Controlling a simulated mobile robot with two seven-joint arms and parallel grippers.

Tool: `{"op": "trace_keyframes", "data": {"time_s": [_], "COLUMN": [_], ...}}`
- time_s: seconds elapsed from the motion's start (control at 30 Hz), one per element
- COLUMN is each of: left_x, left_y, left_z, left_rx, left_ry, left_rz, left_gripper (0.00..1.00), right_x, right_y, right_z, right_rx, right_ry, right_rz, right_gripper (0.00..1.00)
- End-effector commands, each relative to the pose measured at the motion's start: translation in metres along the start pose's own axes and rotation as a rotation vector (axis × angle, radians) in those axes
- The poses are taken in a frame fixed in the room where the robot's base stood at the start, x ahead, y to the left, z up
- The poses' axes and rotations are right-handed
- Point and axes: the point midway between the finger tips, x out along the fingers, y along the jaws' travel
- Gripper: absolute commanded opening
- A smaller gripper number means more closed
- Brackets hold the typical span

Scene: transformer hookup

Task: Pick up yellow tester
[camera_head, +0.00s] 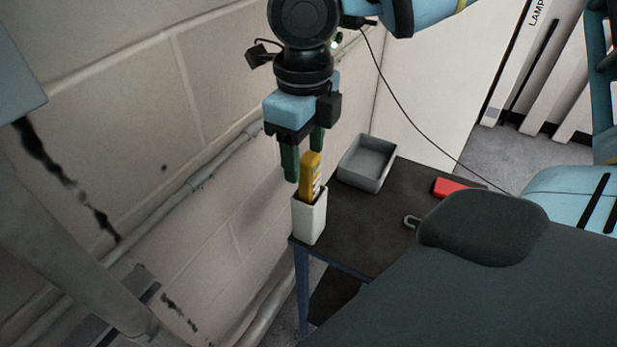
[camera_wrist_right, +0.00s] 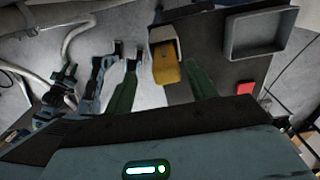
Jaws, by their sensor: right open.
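The yellow tester (camera_head: 311,176) stands upright in a white open holder (camera_head: 309,218) at the near left corner of a dark table. My right gripper (camera_head: 304,160) hangs over it from above, with its green fingers pointing down. In the right wrist view the tester (camera_wrist_right: 166,65) shows between the two open fingers of the right gripper (camera_wrist_right: 160,85), apart from the left finger and nearer the right one. Whether a finger touches it, I cannot tell. The tester's lower part is hidden in the holder. My left gripper is not in view.
A grey open bin (camera_head: 366,163) stands on the dark table (camera_head: 370,220) behind the holder. A red object (camera_head: 450,187) lies farther right, and a small metal shackle-like piece (camera_head: 411,222) lies near the front. A block wall (camera_head: 215,95) with pipes runs close on the left.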

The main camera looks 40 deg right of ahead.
Motion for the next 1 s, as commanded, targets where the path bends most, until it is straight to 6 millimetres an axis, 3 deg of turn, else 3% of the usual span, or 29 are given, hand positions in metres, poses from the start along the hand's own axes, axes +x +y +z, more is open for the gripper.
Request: {"op": "trace_keyframes", "data": {"time_s": [0.4,0.7,1.0], "left_x": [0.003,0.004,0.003], "left_y": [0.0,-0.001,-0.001], "left_z": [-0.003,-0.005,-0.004], "left_rx": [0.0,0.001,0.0], "left_ry": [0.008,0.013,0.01], "left_rz": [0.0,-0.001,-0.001], "left_gripper": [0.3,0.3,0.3], "right_x": [0.047,0.051,0.051], "right_y": [-0.007,-0.007,-0.007], "right_z": [-0.005,-0.005,-0.005], "right_rx": [0.0,0.0,0.0], "right_ry": [0.002,-0.001,-0.001], "right_rz": [-0.001,-0.001,-0.001], "right_gripper": [0.56,0.56,0.2]}}
